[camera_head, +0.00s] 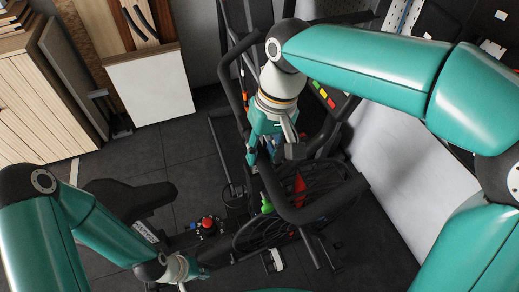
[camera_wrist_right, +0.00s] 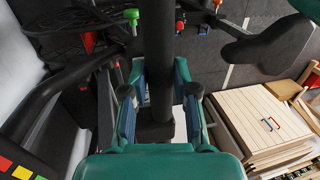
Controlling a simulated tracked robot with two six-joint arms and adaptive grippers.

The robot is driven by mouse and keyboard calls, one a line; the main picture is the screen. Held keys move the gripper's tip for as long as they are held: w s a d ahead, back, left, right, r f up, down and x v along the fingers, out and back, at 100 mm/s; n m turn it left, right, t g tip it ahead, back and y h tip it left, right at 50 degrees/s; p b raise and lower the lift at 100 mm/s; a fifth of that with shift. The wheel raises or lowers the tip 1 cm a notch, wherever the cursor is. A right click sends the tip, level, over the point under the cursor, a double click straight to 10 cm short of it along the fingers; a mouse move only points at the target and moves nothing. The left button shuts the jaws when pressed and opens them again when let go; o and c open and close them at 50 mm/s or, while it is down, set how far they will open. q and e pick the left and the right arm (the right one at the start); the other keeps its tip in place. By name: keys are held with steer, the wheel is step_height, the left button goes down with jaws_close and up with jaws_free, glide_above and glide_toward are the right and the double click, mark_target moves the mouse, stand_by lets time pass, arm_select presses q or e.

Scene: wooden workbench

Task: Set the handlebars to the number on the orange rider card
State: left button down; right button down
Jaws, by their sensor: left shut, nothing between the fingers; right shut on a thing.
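The exercise bike's black handlebars (camera_head: 318,205) fill the middle of the head view, and also show in the right wrist view (camera_wrist_right: 159,55). My right gripper (camera_head: 268,155) reaches down to them from above. In the right wrist view its fingers (camera_wrist_right: 160,112) are shut around a black bar of the handlebars. A green knob (camera_head: 266,203) sits on the bike below the bars; it also shows in the right wrist view (camera_wrist_right: 132,17). My left gripper (camera_head: 199,271) is low at the bottom left, shut and empty. I cannot make out an orange rider card or its number.
The black saddle (camera_head: 128,196) and a red knob (camera_head: 208,222) are left of the handlebars. A console with coloured squares (camera_head: 323,95) is behind my right arm. A wooden cabinet (camera_head: 32,115) and a white panel (camera_head: 150,87) stand at the left. Dark floor between is clear.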

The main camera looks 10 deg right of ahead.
steer(key=c, duration=0.9)
jaws_free()
steer(key=shift+r, duration=0.35)
steer(key=shift+f, duration=0.1)
steer(key=r, duration=0.4)
steer(key=d+r, duration=0.1)
steer(key=r, duration=0.2)
steer(key=d+r, duration=0.1)
steer(key=r, duration=0.3)
steer(key=shift+w+d+r, duration=0.15)
steer(key=shift+w+r, duration=0.1)
steer(key=shift+r, duration=0.1)
